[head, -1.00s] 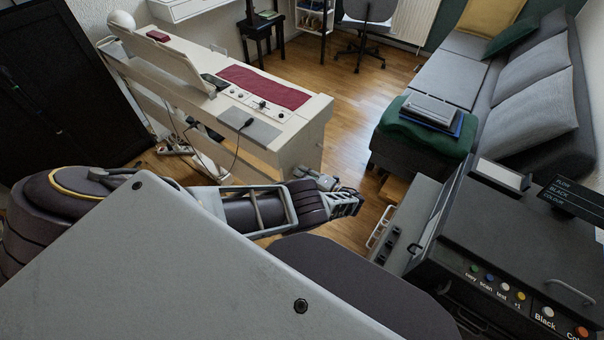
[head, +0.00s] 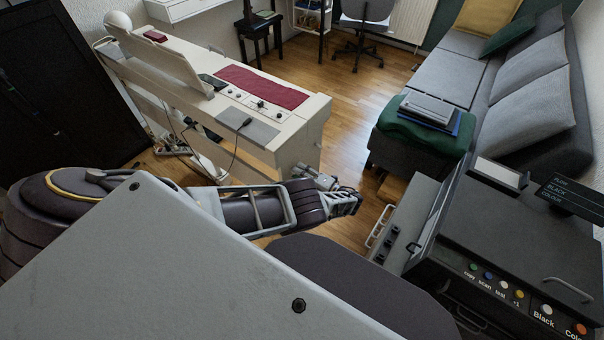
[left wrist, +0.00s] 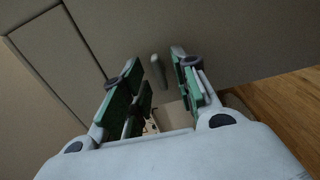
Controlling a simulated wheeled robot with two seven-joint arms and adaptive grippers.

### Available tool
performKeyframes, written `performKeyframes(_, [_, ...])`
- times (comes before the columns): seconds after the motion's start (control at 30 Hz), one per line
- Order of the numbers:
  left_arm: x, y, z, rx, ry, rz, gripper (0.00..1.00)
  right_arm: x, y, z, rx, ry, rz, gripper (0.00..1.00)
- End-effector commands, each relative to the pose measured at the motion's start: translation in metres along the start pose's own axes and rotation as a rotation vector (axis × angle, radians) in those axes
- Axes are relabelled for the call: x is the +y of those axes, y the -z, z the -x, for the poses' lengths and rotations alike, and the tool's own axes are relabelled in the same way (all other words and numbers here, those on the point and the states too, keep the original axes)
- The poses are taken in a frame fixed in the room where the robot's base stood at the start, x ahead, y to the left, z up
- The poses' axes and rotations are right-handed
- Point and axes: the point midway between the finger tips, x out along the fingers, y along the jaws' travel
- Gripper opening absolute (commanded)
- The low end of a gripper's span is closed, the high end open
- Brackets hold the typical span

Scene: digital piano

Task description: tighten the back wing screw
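The white digital piano (head: 300,140) stands at the left of the head view, its near end facing my left arm. My left gripper (head: 345,204) is in front of that end in the head view. In the left wrist view its two green-padded fingers (left wrist: 157,92) are apart. A small pale upright tab (left wrist: 158,72), which looks like the wing screw, shows in the gap between them against the beige panel (left wrist: 215,40). Neither finger visibly touches it. Whether it is the back screw I cannot tell. My right gripper is not in view.
A dark printer (head: 500,235) with buttons stands at the right. A grey sofa (head: 530,100) and a green-covered stool (head: 425,130) are behind it. Cables hang below the piano. Wooden floor (head: 345,150) lies clear between the piano and sofa.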

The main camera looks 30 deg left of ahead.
Motion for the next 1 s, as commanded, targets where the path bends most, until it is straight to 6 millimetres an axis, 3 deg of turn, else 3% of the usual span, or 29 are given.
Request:
performKeyframes(0.07, [-0.0003, 0.0003, 0.0001, 0.0, 0.0, 0.002, 0.29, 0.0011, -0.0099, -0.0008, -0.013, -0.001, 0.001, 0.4])
performKeyframes(0.37, [-0.0005, 0.0005, 0.0002, 0.001, 0.0, 0.057, 0.29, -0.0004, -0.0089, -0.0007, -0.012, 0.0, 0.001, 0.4])
performKeyframes(1.0, [-0.001, 0.0005, 0.0002, 0.001, 0.0, 0.358, 0.29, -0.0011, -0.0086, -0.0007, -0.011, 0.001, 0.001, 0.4])
